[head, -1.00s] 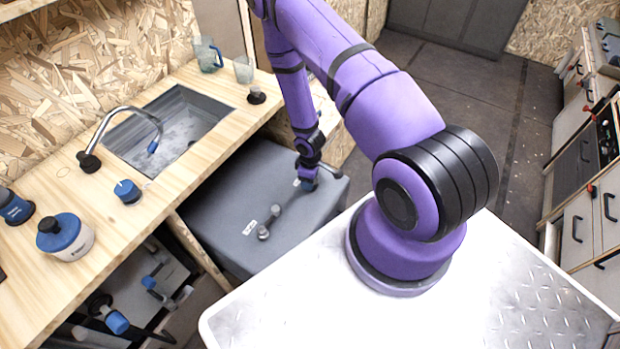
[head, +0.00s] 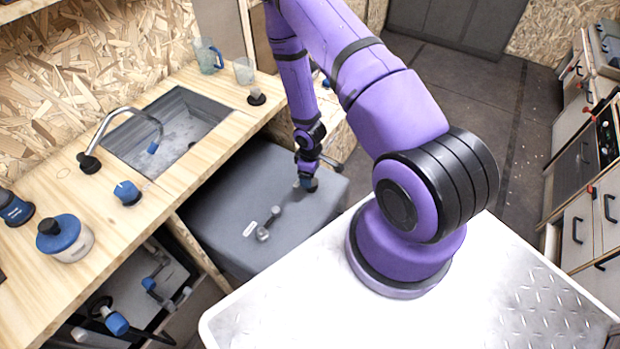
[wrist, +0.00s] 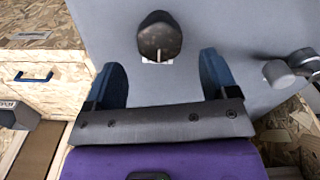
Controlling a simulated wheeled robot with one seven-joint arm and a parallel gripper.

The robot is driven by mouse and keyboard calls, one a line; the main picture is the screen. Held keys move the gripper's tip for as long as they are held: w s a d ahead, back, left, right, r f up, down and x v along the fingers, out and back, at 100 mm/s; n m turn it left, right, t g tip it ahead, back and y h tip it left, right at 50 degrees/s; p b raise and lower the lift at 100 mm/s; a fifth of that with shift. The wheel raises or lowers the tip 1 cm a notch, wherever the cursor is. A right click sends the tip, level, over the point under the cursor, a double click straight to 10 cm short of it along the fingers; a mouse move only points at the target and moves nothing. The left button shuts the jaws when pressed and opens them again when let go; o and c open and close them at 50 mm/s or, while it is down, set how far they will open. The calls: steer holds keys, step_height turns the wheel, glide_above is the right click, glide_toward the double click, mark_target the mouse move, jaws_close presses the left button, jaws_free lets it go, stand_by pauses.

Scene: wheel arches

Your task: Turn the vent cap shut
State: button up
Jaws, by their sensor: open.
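A dark, rounded cap (wrist: 160,37) with a raised grip stands on the grey tank (wrist: 115,25) in the wrist view. I take it to be the vent cap. A small white label shows at its near edge. My gripper (wrist: 161,62) is open, its two blue fingers apart. The cap appears ahead of the gap between them, and I see no contact. In the head view my gripper (head: 307,183) is low over the far right part of the grey tank (head: 215,215), and the cap is hidden there or too small to tell.
A grey lever fitting (head: 263,232) stands on the tank's near part; it also shows at the right of the wrist view (wrist: 278,74). The wooden counter (head: 150,220) with a sink (head: 180,130) borders the tank at left. A blue-lidded jar (head: 68,240) stands on the counter.

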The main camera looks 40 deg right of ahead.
step_height(320, 180, up, 7)
stand_by(0.4)
stand_by(0.4)
